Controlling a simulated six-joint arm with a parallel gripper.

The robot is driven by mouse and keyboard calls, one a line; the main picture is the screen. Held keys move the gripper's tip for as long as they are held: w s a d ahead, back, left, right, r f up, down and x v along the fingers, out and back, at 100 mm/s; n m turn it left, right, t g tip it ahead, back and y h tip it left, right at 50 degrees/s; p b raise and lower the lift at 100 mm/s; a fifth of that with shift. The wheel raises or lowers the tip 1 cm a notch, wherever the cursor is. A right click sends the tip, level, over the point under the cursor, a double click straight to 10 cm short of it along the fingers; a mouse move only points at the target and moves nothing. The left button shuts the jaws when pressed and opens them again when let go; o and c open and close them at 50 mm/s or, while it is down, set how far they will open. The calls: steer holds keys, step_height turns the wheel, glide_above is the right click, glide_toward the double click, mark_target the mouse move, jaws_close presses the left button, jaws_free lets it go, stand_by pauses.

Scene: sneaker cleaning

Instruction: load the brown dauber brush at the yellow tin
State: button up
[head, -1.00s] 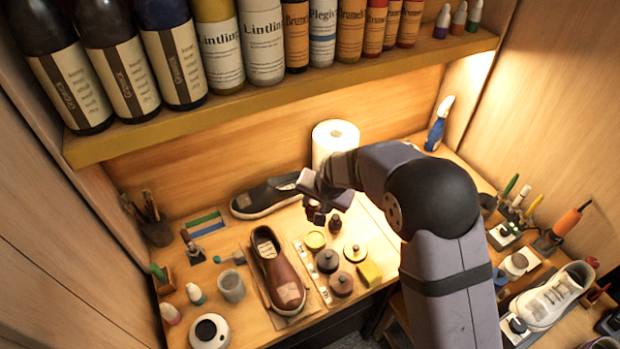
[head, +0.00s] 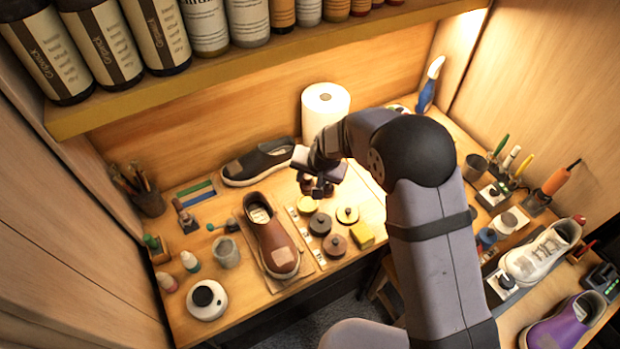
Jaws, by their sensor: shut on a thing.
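My gripper (head: 317,188) hangs over the back of the row of round tins, shut on a small dark thing that looks like the brown dauber brush. The brush is mostly hidden by the fingers and too small to tell its tilt. The yellow tin (head: 307,205) lies just below and slightly left of the gripper, partly close behind the fingers in this view. I cannot tell whether the brush touches it. A black tin (head: 320,224), a brown tin (head: 335,244) and a brass-topped dark tin (head: 347,215) stand in front of it.
A brown shoe (head: 272,238) lies on a mat left of the tins, with a white strip between. A dark shoe (head: 258,163) and a paper roll (head: 326,105) stand behind. The shelf (head: 270,62) overhangs the back.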

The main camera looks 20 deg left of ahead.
mark_target(310, 192)
steer(key=shift+f+b, duration=2.05)
steer(key=shift+f, duration=0.75)
steer(key=shift+f+b, duration=0.4)
steer(key=shift+f, duration=0.15)
stand_by(0.3)
steer(key=shift+r, duration=0.15)
steer(key=shift+r+p, duration=2.75)
steer(key=shift+r, duration=0.7)
